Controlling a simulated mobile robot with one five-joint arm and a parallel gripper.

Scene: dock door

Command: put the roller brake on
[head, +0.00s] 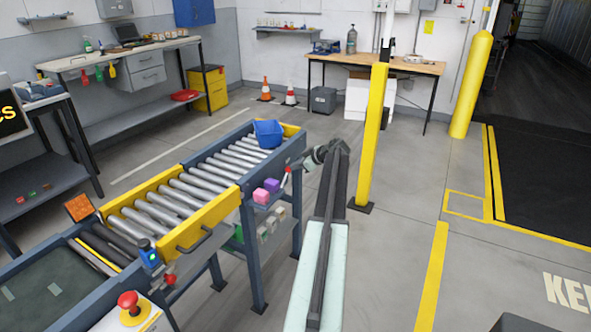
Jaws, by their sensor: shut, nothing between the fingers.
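The roller conveyor (222,200) runs from the lower left to the middle, with a blue frame and a yellow section. A small lever with a red end (284,178) shows at its right side near the far end and may be the roller brake; its exact position is too small to tell. My gripper (303,166) is shut and empty, just right of this lever, with the arm reaching up from the bottom middle. I cannot tell if it touches the lever. A blue bin (267,133) sits on the far rollers.
Pink and purple blocks (266,190) lie on a side shelf beside the conveyor. A red stop button (130,302) is at the lower left. A yellow post (373,135) stands close right of my arm.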

